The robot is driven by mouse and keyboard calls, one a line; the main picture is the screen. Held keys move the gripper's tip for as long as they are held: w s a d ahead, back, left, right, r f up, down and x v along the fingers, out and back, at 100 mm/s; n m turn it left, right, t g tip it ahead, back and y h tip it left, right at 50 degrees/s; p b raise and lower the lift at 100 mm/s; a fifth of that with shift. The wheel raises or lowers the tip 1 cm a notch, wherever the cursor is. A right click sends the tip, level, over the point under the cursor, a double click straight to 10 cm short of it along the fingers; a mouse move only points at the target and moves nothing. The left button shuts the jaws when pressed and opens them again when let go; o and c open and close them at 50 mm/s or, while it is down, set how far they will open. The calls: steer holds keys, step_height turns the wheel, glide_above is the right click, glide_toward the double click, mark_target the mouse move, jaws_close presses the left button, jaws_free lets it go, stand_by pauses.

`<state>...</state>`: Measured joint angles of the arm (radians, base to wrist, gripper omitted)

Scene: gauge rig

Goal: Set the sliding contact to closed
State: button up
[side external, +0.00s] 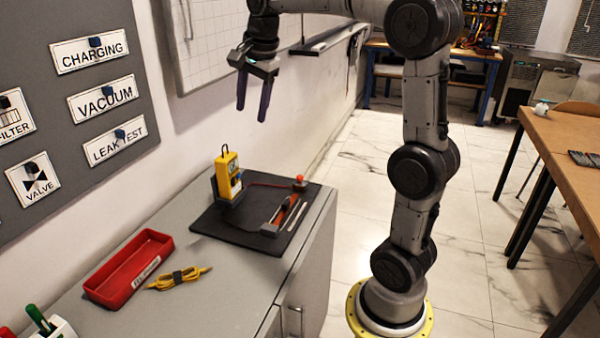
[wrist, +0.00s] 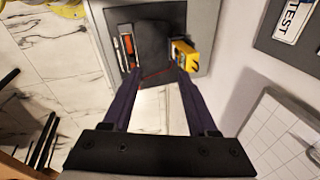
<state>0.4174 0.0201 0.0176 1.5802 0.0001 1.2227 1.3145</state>
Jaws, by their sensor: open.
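The sliding contact is a narrow dark rail unit with an orange-red strip (side external: 286,214), lying on a black mat (side external: 238,232) on the grey cabinet. A red knob (side external: 299,179) stands at its far end; I cannot tell the slider's exact position. The unit also shows in the wrist view (wrist: 127,46), left of centre. A yellow meter (side external: 228,176) stands upright in a dark holder on the mat, joined by a red wire. It shows at right in the wrist view (wrist: 184,54). My gripper (side external: 252,115) is open and empty, pointing down, well above and behind the mat, touching nothing.
A red tray (side external: 130,268) and a bundled yellow cable (side external: 179,279) lie on the cabinet nearer the camera. The wall with a sign board (side external: 75,90) runs close along the left. A wooden table (side external: 570,150) stands at right. The air above the mat is clear.

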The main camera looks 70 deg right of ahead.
steer(key=w+d+f+m+g, duration=0.1)
steer(key=w+d+f+m, duration=0.15)
steer(key=d, duration=0.45)
steer(key=w+d+f+m+g, duration=0.1)
steer(key=d+f+m, duration=0.1)
steer(key=d+f, duration=0.35)
steer(key=m+g+y, duration=0.1)
steer(key=m, duration=0.2)
glide_above(300, 176)
step_height(300, 176, down, 10)
step_height(300, 176, down, 13)
steer(key=shift+r, duration=0.1)
jaws_close()
